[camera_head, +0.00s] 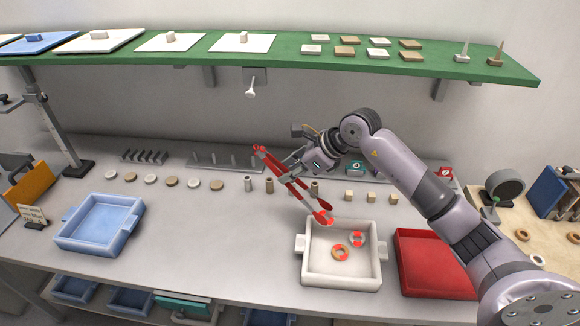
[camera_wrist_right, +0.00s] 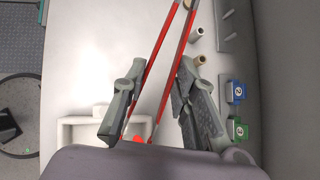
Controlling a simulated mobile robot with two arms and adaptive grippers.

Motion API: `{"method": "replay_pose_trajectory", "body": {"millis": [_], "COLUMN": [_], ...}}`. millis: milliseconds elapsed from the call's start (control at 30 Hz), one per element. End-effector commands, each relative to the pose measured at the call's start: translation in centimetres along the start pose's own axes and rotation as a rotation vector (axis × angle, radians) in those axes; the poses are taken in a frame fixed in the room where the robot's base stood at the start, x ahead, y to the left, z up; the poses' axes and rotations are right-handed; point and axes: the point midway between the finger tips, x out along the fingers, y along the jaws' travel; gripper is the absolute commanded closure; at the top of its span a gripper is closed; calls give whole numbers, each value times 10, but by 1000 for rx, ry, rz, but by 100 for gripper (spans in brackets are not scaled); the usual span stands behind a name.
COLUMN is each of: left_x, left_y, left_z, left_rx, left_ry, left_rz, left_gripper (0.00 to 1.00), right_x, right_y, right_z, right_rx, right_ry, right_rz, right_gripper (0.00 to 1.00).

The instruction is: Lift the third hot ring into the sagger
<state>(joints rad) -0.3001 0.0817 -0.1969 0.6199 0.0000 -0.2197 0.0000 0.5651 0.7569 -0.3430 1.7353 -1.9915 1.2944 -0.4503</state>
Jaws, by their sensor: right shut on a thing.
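My right gripper (camera_head: 290,168) is shut on a pair of long red tongs (camera_head: 291,182). In the right wrist view the tongs (camera_wrist_right: 166,62) run between its two fingers. The lower tips of the tongs meet at a small glowing orange-red ring (camera_head: 327,218), partly hidden by the tips. This ring is over the back wall of the white sagger (camera_head: 312,275); its exact height is hard to tell. Inside the sagger lie a tan ring (camera_head: 340,253) and a pale ring (camera_head: 357,239), both with red-orange patches, apart from each other. My left gripper is not in view.
A red tray (camera_head: 420,262) stands right of the sagger, under my right arm. A blue tray (camera_head: 100,224) is at the left. Small cylinders (camera_head: 248,184), discs (camera_head: 151,180) and cubes (camera_head: 371,197) stand behind. The bench between the trays is clear.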

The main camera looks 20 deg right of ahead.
Motion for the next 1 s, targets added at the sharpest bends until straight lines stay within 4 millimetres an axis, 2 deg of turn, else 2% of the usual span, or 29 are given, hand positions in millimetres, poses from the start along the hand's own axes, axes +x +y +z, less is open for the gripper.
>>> {"method": "replay_pose_trajectory", "body": {"millis": [100,500,1000], "left_x": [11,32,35], "left_y": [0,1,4], "left_z": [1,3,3], "left_rx": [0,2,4], "left_ry": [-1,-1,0], "left_rz": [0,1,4], "left_gripper": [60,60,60], "right_x": [14,45,52], "right_y": [2,6,6], "right_z": [-12,-40,-46], "right_rx": [2,1,0], "right_ry": [-1,-2,-1], "right_rz": [1,0,0], "right_gripper": [100,100,100]}}
